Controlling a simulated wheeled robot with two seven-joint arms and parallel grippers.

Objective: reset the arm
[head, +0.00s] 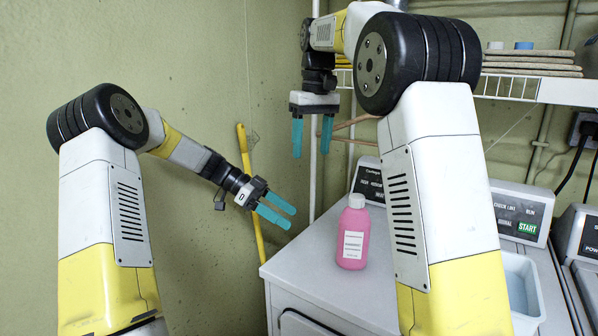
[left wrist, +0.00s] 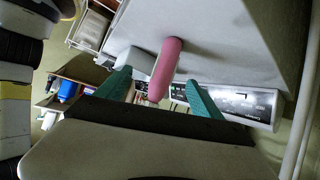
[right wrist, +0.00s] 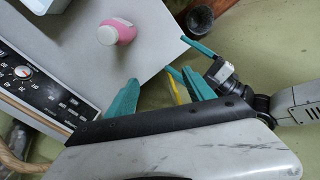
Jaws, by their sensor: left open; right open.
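My left gripper (head: 274,209) is open and empty, in the air left of the white machine's front left corner. My right gripper (head: 312,135) is open and empty, pointing down above the back of that machine. A pink bottle (head: 354,235) with a white label stands upright on the machine top, apart from both grippers. The bottle also shows between the fingers in the left wrist view (left wrist: 166,68), but farther off. In the right wrist view the bottle (right wrist: 116,32) is seen from above, and the left gripper (right wrist: 180,58) shows at the right.
The white machine (head: 318,262) has a control panel at its back. A wire shelf (head: 510,88) with folded cloths (head: 530,63) hangs at the upper right. A yellow pole (head: 250,190) leans on the green wall behind my left gripper.

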